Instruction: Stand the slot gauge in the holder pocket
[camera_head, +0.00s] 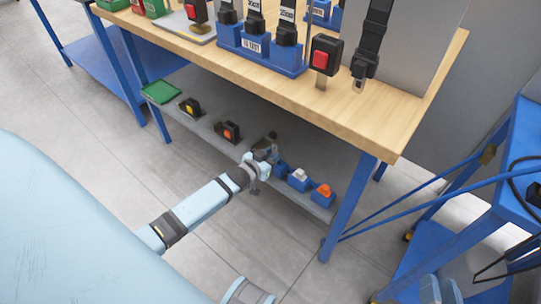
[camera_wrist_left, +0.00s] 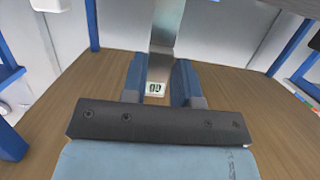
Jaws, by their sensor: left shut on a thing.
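My left gripper (camera_head: 268,146) is at the front of the low grey shelf under the workbench. In the left wrist view its blue fingers (camera_wrist_left: 158,88) are shut on a grey metal strip, apparently the slot gauge (camera_wrist_left: 168,42). A small white tag with dark marks shows between the fingers, and the strip's far end is cut off by the frame. In the head view the held piece is too small to make out. Small blue holders (camera_head: 299,181) stand on the shelf just right of the gripper; their pockets cannot be made out.
On the wooden benchtop (camera_head: 398,118) stand a blue rack (camera_head: 262,58) with black-handled tools and a red-and-black piece (camera_head: 324,55). A green tray (camera_head: 161,92) and two small dark blocks are on the shelf's left part. A blue bench leg (camera_head: 347,210) bounds the right.

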